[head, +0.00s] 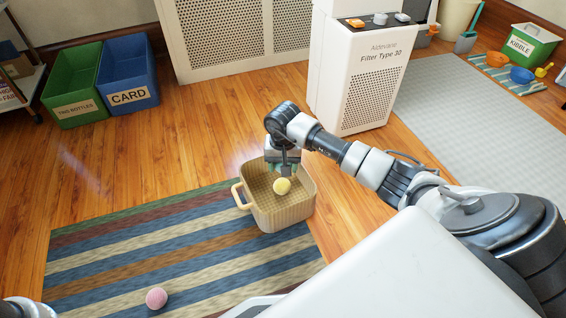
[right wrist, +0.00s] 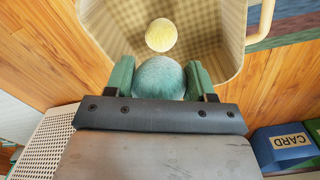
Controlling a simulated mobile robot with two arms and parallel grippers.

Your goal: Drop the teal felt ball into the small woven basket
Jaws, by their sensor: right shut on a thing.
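The small woven basket (head: 294,214) is tan with a handle loop on its left and stands at the edge of the striped rug. A pale yellow ball (head: 282,186) shows at the basket, and also in the right wrist view (right wrist: 161,35). My right gripper (head: 283,168) is above the basket opening, pointing down. In the right wrist view its green fingers (right wrist: 160,72) are shut on the teal felt ball (right wrist: 158,84), with the basket's checked inside (right wrist: 115,28) beyond. In the head view the teal ball is mostly hidden by the gripper. My left gripper is out of view.
A pink ball (head: 156,298) lies on the striped rug (head: 110,262). A white air filter (head: 355,75) stands behind the basket. A green bin (head: 74,85) and a blue CARD bin (head: 128,72) stand at the back left. Wood floor left of the basket is clear.

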